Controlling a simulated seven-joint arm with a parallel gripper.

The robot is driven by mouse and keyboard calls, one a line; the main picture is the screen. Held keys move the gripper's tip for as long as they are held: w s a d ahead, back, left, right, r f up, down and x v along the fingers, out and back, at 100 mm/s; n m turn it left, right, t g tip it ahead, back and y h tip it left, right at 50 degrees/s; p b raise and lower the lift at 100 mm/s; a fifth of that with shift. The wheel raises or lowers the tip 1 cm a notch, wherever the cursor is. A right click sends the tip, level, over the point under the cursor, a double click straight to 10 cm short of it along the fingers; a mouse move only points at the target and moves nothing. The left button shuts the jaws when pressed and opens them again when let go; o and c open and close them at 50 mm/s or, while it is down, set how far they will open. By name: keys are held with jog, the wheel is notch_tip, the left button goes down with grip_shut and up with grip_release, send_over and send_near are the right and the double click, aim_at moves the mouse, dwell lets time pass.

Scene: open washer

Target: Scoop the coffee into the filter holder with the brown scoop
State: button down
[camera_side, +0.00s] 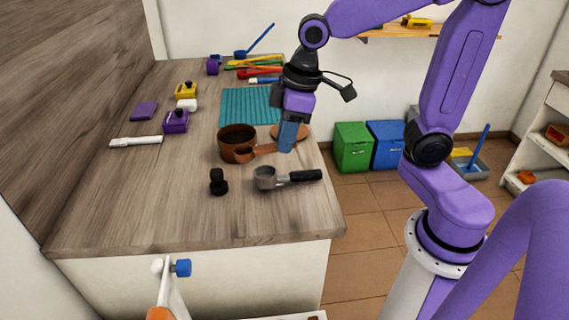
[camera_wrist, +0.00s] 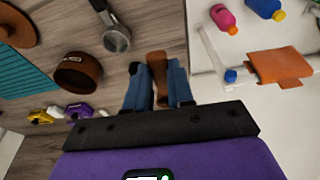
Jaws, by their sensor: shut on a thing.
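My gripper (camera_side: 287,146) is shut on the brown scoop (camera_side: 246,154), with its handle between the fingers. In the side view the scoop's cup shows in front of the lower right of the brown container (camera_side: 226,147); I cannot tell if they touch. In the wrist view the scoop (camera_wrist: 157,68) sits between the fingers (camera_wrist: 158,90). I cannot see what is in the scoop. The container (camera_wrist: 72,84) is open and dark brown inside. The grey metal filter holder (camera_side: 266,179), with a black handle, lies on the counter nearer the front; it also shows in the wrist view (camera_wrist: 117,41).
A black tamper (camera_side: 218,183) stands left of the filter holder. A round brown lid (camera_side: 302,132) lies behind my gripper, near a teal mat (camera_side: 243,105). Purple and yellow items (camera_side: 176,122) and a white tool (camera_side: 136,141) lie left.

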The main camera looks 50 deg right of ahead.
jog(key=shift+m, duration=0.3)
jog(key=r, duration=0.5)
jog(key=shift+w+a+r, duration=0.1)
jog(key=shift+w+r, duration=0.1)
jog(key=shift+w, duration=0.1)
jog(key=w+d+r+m+g, duration=0.1)
jog(key=w+d+m+g, duration=0.15)
jog(key=w+m, duration=2.05)
jog(key=w+d+f+m+t, duration=0.2)
jog(key=w+d+f+m, duration=0.2)
jog(key=m, duration=0.5)
jog(key=shift+w+d+f, duration=0.35)
jog(key=shift+d+f, duration=0.2)
jog(key=shift+f, duration=0.65)
jog(key=shift+a, duration=0.1)
